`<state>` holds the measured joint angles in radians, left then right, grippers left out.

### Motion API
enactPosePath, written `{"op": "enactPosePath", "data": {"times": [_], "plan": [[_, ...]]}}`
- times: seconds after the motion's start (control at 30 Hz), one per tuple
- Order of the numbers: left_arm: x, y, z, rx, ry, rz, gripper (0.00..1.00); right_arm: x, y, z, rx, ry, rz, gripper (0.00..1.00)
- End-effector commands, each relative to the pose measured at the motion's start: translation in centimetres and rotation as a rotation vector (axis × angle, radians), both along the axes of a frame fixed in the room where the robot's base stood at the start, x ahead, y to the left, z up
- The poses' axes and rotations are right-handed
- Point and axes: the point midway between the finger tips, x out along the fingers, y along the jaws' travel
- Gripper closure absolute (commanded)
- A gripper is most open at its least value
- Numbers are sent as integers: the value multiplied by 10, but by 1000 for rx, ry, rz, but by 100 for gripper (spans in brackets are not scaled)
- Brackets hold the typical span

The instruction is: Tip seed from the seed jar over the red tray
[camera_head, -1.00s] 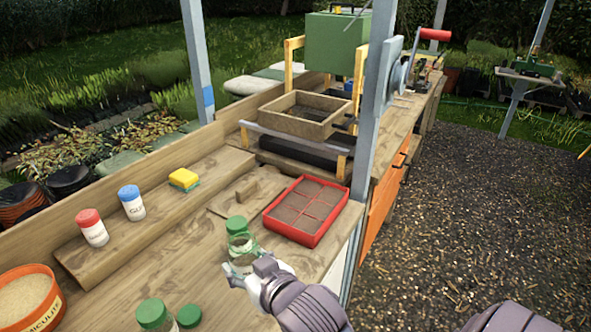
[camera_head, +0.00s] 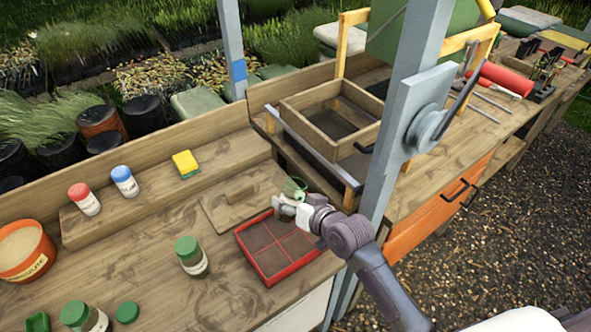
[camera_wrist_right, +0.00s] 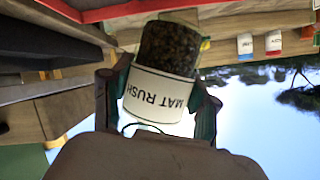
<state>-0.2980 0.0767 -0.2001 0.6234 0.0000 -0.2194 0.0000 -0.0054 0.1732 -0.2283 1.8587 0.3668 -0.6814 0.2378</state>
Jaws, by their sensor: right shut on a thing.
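My right gripper (camera_head: 290,207) is shut on the seed jar (camera_head: 296,187), above the far right corner of the red tray (camera_head: 295,272). The tray lies on the bench, with dark soil in its divided cells. In the right wrist view, the seed jar (camera_wrist_right: 161,95) sits between both fingers, with dark seed inside and a "MAT RUSH" label. That view is upside down; the jar looks near upright, slightly tilted, with the seed at its base. The red tray's edge (camera_wrist_right: 122,11) shows at the top there. My left gripper is out of view.
A green-capped jar (camera_head: 190,257) stands left of the tray, with another (camera_head: 80,316) and a loose green lid (camera_head: 127,312) nearer. A wooden board (camera_head: 225,215) lies behind the tray. A grey post (camera_head: 395,130) and a wooden sieve box (camera_head: 330,112) stand to the right.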

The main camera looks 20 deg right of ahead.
Motion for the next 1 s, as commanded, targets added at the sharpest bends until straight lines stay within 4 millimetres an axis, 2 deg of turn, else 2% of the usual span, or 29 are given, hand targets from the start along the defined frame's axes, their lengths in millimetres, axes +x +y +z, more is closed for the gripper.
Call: {"op": "enactPosePath", "data": {"times": [0.03, 0.13, 0.27, 0.47, 1.0], "plan": [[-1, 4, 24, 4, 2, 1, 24, 8, -1, 11, 40, 17, -6, 86], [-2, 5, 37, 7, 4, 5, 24, 19, -4, 7, 109, 39, -23, 86], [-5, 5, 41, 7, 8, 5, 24, 25, -8, 0, 161, 56, -41, 86], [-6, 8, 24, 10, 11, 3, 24, 24, -5, -12, 246, 85, -45, 86], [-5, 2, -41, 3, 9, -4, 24, 17, 15, -41, 668, 251, -44, 86]]}}
